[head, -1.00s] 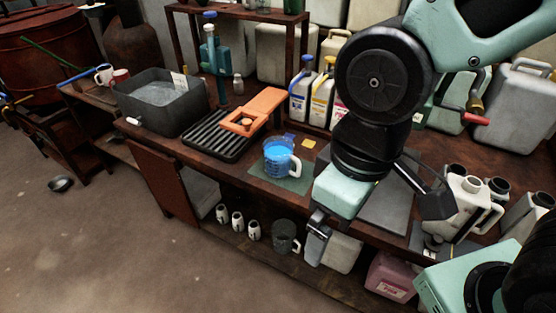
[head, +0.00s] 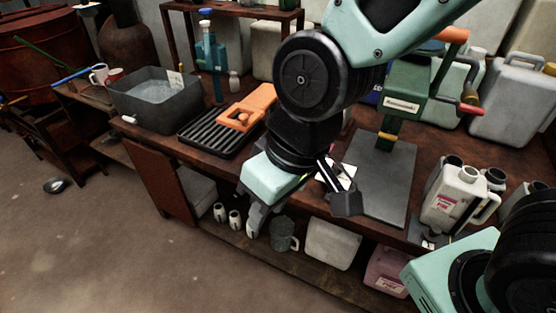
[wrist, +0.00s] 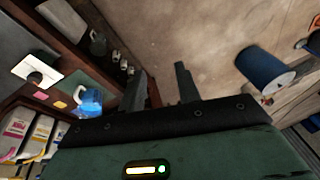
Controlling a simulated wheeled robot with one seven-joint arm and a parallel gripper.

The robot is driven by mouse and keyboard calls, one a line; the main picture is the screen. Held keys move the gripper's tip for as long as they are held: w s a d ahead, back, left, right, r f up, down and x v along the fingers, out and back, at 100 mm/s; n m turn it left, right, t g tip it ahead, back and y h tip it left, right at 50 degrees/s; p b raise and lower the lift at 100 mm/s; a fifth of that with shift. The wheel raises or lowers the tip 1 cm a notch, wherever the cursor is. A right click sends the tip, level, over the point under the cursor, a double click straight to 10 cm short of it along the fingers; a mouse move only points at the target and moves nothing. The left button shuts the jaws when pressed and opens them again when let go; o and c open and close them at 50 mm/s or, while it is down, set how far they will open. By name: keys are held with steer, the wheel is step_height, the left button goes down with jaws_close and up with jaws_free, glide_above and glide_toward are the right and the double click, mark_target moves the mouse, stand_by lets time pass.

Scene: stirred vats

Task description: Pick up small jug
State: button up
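A grey see-through jug with a handle (head: 281,233) stands on the bench's lower shelf; it also shows in the wrist view (wrist: 98,43). A clear jug of blue liquid (wrist: 90,99) stands on the bench top in the wrist view; my arm hides it in the head view. I cannot tell which one is the small jug. My gripper (head: 257,217) is in front of the bench edge, left of the grey jug in the picture. In the wrist view its two fingers (wrist: 160,75) are apart with nothing between them.
Several small white bottles (head: 235,219) stand left of the grey jug, and a white container (head: 331,244) to its right. The bench top (head: 170,150) overhangs the shelf. A blue cylinder (wrist: 264,72) shows in the wrist view. The floor in front is clear.

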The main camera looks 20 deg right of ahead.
steer(key=w+a+f+m+t+b, duration=0.35)
steer(key=w+a+f, duration=0.2)
steer(key=w, duration=0.35)
steer(key=w+a+f+m+t+b, duration=0.35)
steer(key=w+f, duration=0.25)
steer(key=w, duration=0.4)
steer(key=w+d+f+m+t+h+b, duration=0.2)
steer(key=f+m+h, duration=0.1)
steer(key=f, duration=0.1)
steer(key=w+d+f+m+t+h+b, duration=0.2)
steer(key=w+d+f+h, duration=0.1)
steer(key=f, duration=0.2)
steer(key=s+d+f+m+h+b, duration=0.5)
steer(key=d+h, duration=0.3)
steer(key=h, duration=0.3)
steer(key=shift+n, duration=0.4)
steer(key=x, duration=0.3)
steer(key=p+x, duration=0.1)
steer(key=x, duration=0.3)
steer(key=f+x, duration=0.1)
steer(key=x, duration=0.3)
steer(key=shift+w+d+p, duration=0.15)
steer(key=shift+w+p, duration=0.05)
steer(key=shift+p, duration=0.1)
steer(key=shift+x, duration=2.75)
steer(key=shift+w+r, duration=0.1)
steer(key=shift+r, duration=0.1)
